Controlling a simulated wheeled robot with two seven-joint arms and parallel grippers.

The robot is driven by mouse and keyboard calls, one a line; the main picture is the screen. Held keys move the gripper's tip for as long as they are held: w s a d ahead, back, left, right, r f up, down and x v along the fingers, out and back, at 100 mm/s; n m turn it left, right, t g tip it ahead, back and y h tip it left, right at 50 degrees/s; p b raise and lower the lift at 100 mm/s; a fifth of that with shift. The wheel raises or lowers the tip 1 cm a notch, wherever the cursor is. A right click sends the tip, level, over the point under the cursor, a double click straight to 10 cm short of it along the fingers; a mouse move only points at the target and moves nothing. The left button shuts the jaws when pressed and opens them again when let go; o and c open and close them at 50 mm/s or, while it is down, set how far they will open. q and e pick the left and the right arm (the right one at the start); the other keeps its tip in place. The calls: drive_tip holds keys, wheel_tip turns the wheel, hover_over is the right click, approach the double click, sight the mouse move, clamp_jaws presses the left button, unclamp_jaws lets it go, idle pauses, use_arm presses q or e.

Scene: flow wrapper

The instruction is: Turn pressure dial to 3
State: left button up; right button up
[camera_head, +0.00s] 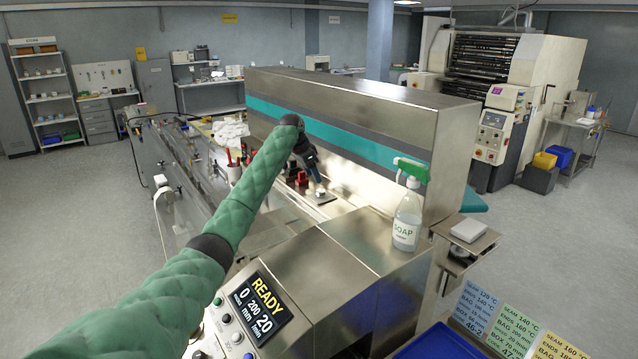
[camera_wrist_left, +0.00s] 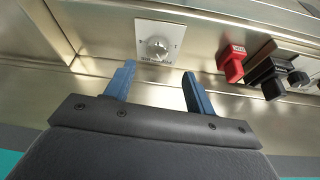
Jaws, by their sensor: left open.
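The pressure dial (camera_wrist_left: 157,47) is a round silver knob on a pale square plate, set in the steel panel. In the left wrist view it sits just ahead of my left gripper (camera_wrist_left: 153,82), roughly between the two blue fingertips and apart from them. The fingers are open and empty. In the head view my left gripper (camera_head: 316,186) reaches down into the machine's lit bay, above a small pale plate (camera_head: 322,197). My right gripper does not show.
Red (camera_wrist_left: 231,62) and black (camera_wrist_left: 270,75) blocks stick out of the panel right of the dial. In the head view a soap spray bottle (camera_head: 407,215) stands on the steel housing, and a READY display (camera_head: 261,304) is at the front. The steel hood (camera_head: 370,110) rises behind my gripper.

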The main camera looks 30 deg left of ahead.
sight(320, 191)
use_arm(q)
drive_tip(key=shift+w+d+f+p, duration=0.15)
drive_tip(key=shift+d+f+p, duration=0.4)
drive_tip(key=shift+f+p, duration=0.4)
drive_tip(key=x, duration=0.1)
drive_tip(key=p+x, duration=0.1)
drive_tip(key=x, duration=0.1)
drive_tip(key=shift+w+a+f+p, duration=0.2)
drive_tip(key=shift+w+f+p, duration=0.1)
drive_tip(key=shift+f+p, duration=0.1)
drive_tip(key=shift+w+f, duration=0.1)
drive_tip(key=shift+f, duration=0.15)
drive_tip(key=shift+d+f, duration=0.2)
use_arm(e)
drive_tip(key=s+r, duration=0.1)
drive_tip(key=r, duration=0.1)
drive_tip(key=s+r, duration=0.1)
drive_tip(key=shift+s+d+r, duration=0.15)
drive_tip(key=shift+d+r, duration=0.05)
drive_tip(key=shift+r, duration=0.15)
use_arm(q)
drive_tip(key=shift+f, duration=0.1)
drive_tip(key=c, duration=1)
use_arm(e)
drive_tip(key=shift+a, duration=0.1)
